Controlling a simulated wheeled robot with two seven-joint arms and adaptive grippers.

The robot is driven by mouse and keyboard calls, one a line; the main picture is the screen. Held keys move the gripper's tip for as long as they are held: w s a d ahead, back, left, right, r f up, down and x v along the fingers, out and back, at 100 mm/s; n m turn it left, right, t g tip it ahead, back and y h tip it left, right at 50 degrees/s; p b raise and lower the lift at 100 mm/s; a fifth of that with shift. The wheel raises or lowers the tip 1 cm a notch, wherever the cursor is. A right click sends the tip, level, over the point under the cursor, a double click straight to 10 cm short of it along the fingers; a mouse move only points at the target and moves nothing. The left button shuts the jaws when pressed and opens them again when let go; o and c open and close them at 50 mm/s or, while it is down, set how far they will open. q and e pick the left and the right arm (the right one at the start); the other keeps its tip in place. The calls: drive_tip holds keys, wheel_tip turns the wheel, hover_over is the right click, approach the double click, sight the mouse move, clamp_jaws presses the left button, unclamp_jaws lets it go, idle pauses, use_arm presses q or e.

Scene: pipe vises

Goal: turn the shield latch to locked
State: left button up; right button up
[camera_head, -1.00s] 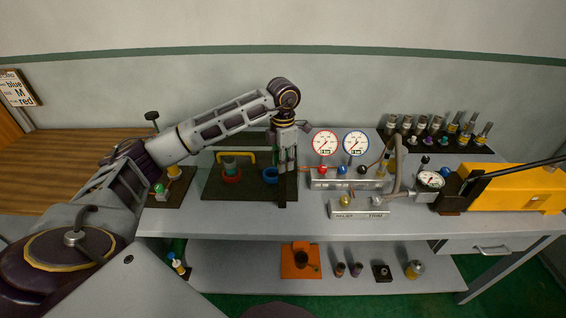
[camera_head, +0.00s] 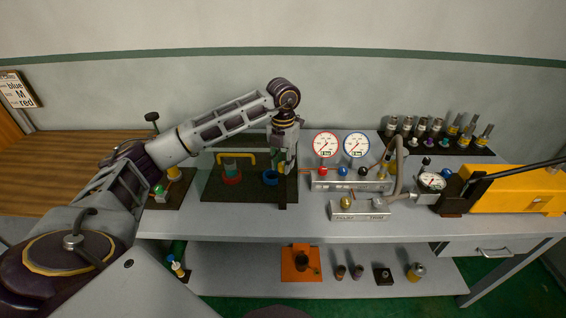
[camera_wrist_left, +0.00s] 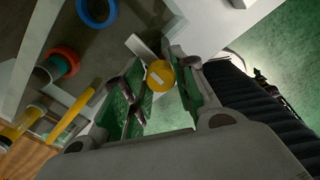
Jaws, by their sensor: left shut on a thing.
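My left gripper (camera_head: 287,168) points down at the right edge of the shielded vise stand, beside a dark post (camera_head: 283,192). In the left wrist view my left gripper (camera_wrist_left: 158,92) has its green-padded fingers on either side of a round yellow knob (camera_wrist_left: 159,76) with a pale mark, which looks like the shield latch. It is shut on this knob. The fingers hide the knob in the head view. The shield shows by its yellow handle (camera_head: 236,156), over a red ring (camera_head: 231,178) and a blue ring (camera_head: 270,178). My right gripper is out of view.
Right of the gripper stand two gauges (camera_head: 326,144) on a valve manifold (camera_head: 350,183) with coloured knobs. A yellow pump (camera_head: 512,189) sits farther right. A rack (camera_head: 440,143) of fittings is at the back. The bench front (camera_head: 240,222) is clear.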

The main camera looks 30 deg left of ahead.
use_arm(q)
drive_tip(key=shift+w+r, duration=0.1)
idle(0.4)
drive_tip(key=o, duration=1)
drive_tip(key=shift+r, duration=5.9)
